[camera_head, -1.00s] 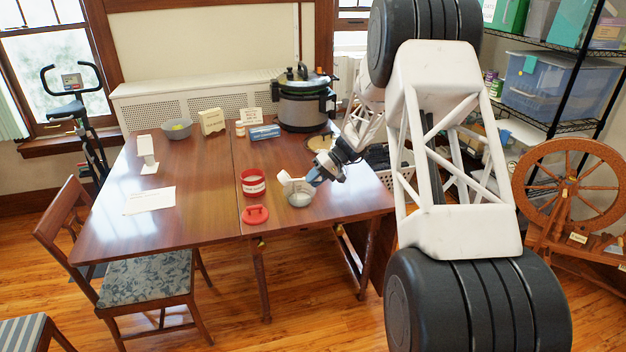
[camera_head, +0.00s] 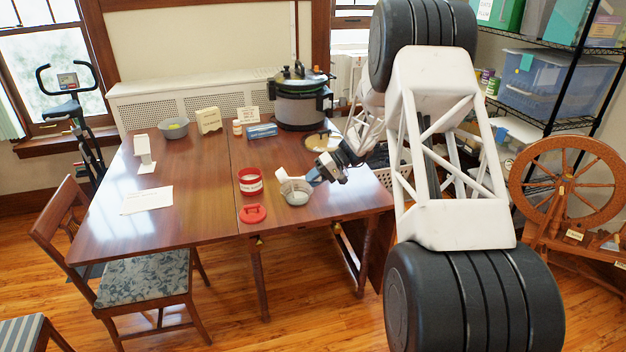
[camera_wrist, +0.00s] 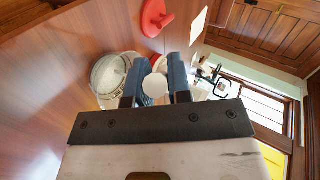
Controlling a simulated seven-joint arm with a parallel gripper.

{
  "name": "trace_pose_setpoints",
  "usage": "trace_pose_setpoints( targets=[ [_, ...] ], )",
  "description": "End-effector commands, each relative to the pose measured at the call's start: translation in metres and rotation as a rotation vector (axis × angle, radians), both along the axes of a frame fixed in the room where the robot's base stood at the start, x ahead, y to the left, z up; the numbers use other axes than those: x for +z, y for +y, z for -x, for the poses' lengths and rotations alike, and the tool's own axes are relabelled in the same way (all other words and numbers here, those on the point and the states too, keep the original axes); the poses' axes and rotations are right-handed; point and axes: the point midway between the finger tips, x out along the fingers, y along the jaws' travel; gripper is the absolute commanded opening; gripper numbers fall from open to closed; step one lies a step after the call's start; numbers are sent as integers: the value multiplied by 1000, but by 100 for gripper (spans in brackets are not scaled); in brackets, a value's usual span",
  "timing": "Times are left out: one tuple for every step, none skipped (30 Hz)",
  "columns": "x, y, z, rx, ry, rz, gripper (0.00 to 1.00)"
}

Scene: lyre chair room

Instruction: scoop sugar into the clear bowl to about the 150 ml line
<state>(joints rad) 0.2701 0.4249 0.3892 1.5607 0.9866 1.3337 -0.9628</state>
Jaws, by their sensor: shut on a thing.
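The clear bowl (camera_head: 297,198) stands on the table near its front right edge, with greyish contents low in it. It also shows in the wrist view (camera_wrist: 104,78). My gripper (camera_head: 314,176) is shut on a white scoop (camera_head: 286,181), whose cup is over the bowl's back left rim. In the wrist view a round white part of the scoop (camera_wrist: 155,86) sits between my two blue fingers. I cannot tell whether the scoop touches the bowl or holds sugar. A red canister (camera_head: 250,181) with a white label stands open left of the bowl, its contents unclear.
The red lid (camera_head: 253,213) lies in front of the canister. A large pot (camera_head: 300,105), a blue box (camera_head: 262,131) and a grey bowl (camera_head: 173,128) stand at the back. A paper (camera_head: 147,200) lies on the left. The table's middle left is clear.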

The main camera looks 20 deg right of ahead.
Motion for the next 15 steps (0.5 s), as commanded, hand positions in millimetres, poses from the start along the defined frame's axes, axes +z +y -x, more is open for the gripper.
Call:
trace_pose_setpoints(
  targets=[
    [0, 0, 0, 0, 0, 0, 0],
    [0, 0, 0, 0, 0, 0, 0],
    [0, 0, 0, 0, 0, 0, 0],
    [0, 0, 0, 0, 0, -2, 0],
    [-1, -1, 0, -1, 1, -5, 0],
    [-1, -1, 0, -1, 1, -11, 0],
    [-2, -2, 0, 0, 2, -18, 0],
    [-3, -2, 0, 0, 2, -26, 0],
    [-4, -3, 0, 0, 3, -38, 0],
    [-5, -4, 0, -1, 3, -48, 0],
    [-5, -4, 0, -1, 3, -58, 0],
    [-6, -5, 0, -1, 3, -69, 0],
    [-6, -6, 0, 0, 3, -76, 0],
    [-6, -6, 0, -1, 3, -82, 0],
    [-6, -6, 0, 0, 2, -87, 0]
  ],
)
